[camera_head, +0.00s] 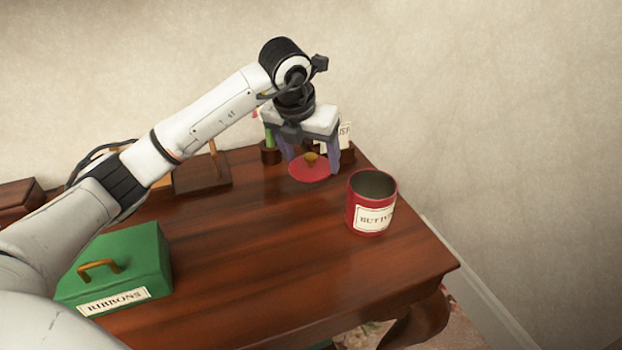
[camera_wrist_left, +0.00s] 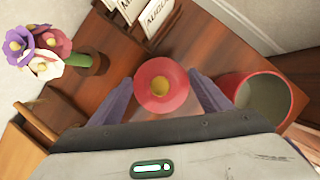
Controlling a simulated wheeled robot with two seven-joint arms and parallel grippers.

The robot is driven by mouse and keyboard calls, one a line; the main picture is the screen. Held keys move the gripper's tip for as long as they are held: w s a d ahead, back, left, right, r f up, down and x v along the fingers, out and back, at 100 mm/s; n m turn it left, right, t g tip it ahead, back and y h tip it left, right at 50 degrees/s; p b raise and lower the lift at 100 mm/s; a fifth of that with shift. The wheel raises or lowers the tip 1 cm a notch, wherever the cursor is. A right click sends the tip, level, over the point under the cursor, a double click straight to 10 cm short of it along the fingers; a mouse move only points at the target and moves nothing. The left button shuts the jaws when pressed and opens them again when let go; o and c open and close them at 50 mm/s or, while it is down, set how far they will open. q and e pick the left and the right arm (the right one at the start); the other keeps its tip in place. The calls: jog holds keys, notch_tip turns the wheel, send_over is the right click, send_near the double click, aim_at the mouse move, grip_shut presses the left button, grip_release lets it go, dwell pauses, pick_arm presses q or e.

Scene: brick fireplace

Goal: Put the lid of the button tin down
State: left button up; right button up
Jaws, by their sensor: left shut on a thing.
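The lid (camera_head: 308,173) is a round red disc with a gold knob. My left gripper (camera_head: 309,162) points down with its two purple fingers at opposite sides of the lid and is shut on it. In the left wrist view the lid (camera_wrist_left: 162,102) is between the fingertips, knob facing the camera. It is near the back of the table, low; I cannot tell whether it touches the wood. The button tin (camera_head: 371,203) is red, upright and open, right of and nearer than the lid. The tin (camera_wrist_left: 262,95) also shows at the right in the left wrist view. My right gripper is not in view.
A green ribbons box (camera_head: 118,262) stands at the front left of the table (camera_head: 265,250). A rack with cards (camera_wrist_left: 150,18) and a flower pot (camera_wrist_left: 90,64) stand close behind the lid. The middle of the table is clear. Its right edge lies beyond the tin.

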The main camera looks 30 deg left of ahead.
aim_at(309, 168)
pick_arm(q)
jog(key=shift+f, duration=2.55)
jog(key=o, duration=1)
jog(key=shift+r, duration=0.4)
jog(key=v, duration=1.1)
jog(key=shift+s+r+p, duration=0.2)
jog(key=shift+s+p, duration=0.05)
jog(key=shift+p, duration=0.05)
jog(key=shift+f, duration=0.1)
